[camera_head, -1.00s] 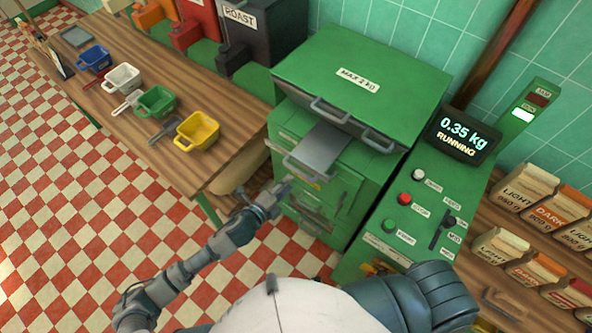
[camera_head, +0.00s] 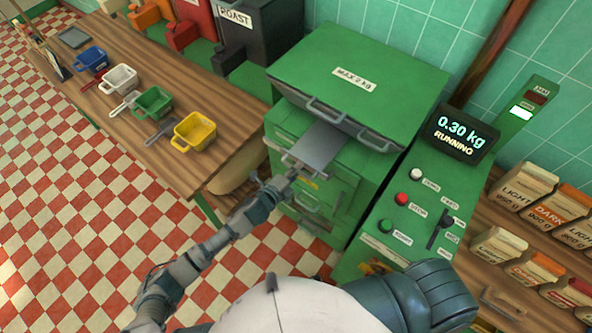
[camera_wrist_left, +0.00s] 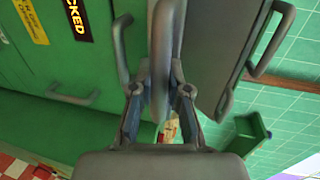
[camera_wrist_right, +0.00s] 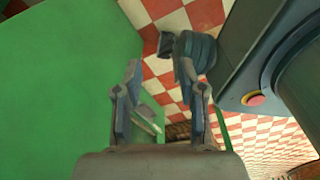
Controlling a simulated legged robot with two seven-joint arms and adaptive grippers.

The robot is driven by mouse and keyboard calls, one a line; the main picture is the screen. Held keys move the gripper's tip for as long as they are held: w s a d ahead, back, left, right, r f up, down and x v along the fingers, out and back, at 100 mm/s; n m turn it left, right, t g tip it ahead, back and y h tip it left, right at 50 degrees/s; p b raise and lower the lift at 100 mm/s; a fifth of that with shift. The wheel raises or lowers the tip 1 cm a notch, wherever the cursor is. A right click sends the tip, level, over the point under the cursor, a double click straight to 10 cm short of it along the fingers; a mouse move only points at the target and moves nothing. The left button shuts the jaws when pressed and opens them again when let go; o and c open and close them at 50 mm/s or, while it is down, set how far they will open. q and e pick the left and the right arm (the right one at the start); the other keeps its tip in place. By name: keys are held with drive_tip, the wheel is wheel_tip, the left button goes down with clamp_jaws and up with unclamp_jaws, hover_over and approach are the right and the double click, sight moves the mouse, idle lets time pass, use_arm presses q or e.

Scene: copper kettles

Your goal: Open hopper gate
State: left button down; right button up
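The green hopper machine (camera_head: 385,85) has a flat grey gate plate (camera_head: 322,142) sticking out of its front, with a grey bar handle at the plate's near end. My left gripper (camera_head: 288,176) is at this handle and partly covers it. In the left wrist view my left gripper (camera_wrist_left: 160,80) has its fingers drawn in on both sides of the grey bar handle (camera_wrist_left: 165,35), seemingly closed on it. My right gripper (camera_wrist_right: 158,80) is open and empty beside a green surface; it is hidden in the head view.
A control panel (camera_head: 430,195) with buttons and a lever stands right of the machine; its display (camera_head: 461,134) reads 0.30 kg, RUNNING. Other handles (camera_head: 345,125) sit close above the plate. A wooden table (camera_head: 100,115) with coloured scoops, including a yellow one (camera_head: 196,131), is at left.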

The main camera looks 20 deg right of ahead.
use_arm(q)
drive_tip(key=shift+s+d+f, duration=0.2)
drive_tip(key=shift+s+f, duration=0.05)
drive_tip(key=shift+f, duration=0.05)
drive_tip(key=shift+w+a+r, duration=0.1)
drive_tip(key=shift+a, duration=0.1)
drive_tip(key=shift+a+r, duration=0.1)
drive_tip(key=shift+a, duration=0.5)
drive_tip(key=c, duration=1.4)
unclamp_jaws()
drive_tip(key=shift+w, duration=0.1)
drive_tip(key=shift+c, duration=0.2)
drive_tip(key=o, duration=0.3)
drive_tip(key=shift+d, duration=0.1)
drive_tip(key=shift+w+d, duration=0.15)
drive_tip(key=shift+d, duration=0.3)
drive_tip(key=shift+s+a, duration=0.35)
drive_tip(key=v, duration=1.1)
use_arm(e)
drive_tip(key=shift+a+r, duration=0.25)
drive_tip(key=shift+a, duration=0.05)
use_arm(q)
drive_tip(key=shift+w, duration=0.15)
